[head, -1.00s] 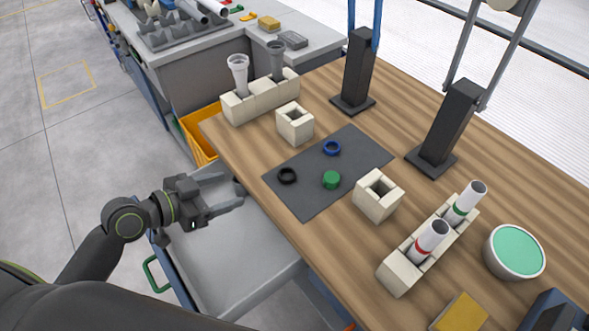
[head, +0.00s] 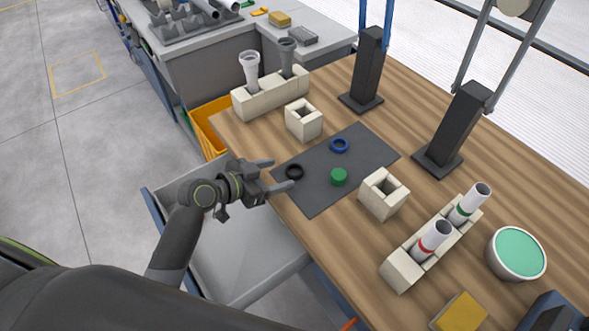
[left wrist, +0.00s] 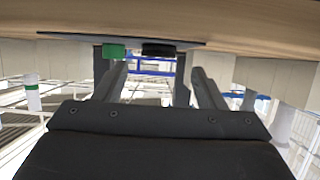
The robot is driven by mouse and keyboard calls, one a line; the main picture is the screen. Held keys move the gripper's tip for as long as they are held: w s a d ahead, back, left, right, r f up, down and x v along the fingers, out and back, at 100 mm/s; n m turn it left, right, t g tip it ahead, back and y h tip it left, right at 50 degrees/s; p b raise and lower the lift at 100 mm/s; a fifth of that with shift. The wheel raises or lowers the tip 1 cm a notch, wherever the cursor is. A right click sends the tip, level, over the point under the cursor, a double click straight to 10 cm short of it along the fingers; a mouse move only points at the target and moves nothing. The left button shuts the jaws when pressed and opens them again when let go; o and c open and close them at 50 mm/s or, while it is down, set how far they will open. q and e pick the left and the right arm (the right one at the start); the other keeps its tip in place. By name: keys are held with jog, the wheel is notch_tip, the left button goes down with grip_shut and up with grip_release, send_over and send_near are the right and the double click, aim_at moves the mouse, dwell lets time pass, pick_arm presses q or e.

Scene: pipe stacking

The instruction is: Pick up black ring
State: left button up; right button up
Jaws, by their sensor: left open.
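My right gripper is out of view.
Small cream blocks with square holes (head: 304,121) (head: 383,193) stand behind and right of the mat. Cream racks hold pipes at the back (head: 270,96) and right (head: 402,271). Black posts (head: 368,70) stand behind. An open grey drawer (head: 235,262) lies below the table edge.

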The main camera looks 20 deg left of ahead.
aim_at(300, 168)
pick_arm(q)
jog(key=shift+p+x, duration=0.45)
jog(key=shift+x, duration=1.9)
jog(key=shift+s+d, duration=0.1)
jog(key=shift+c, duration=0.3)
jog(key=c, duration=1)
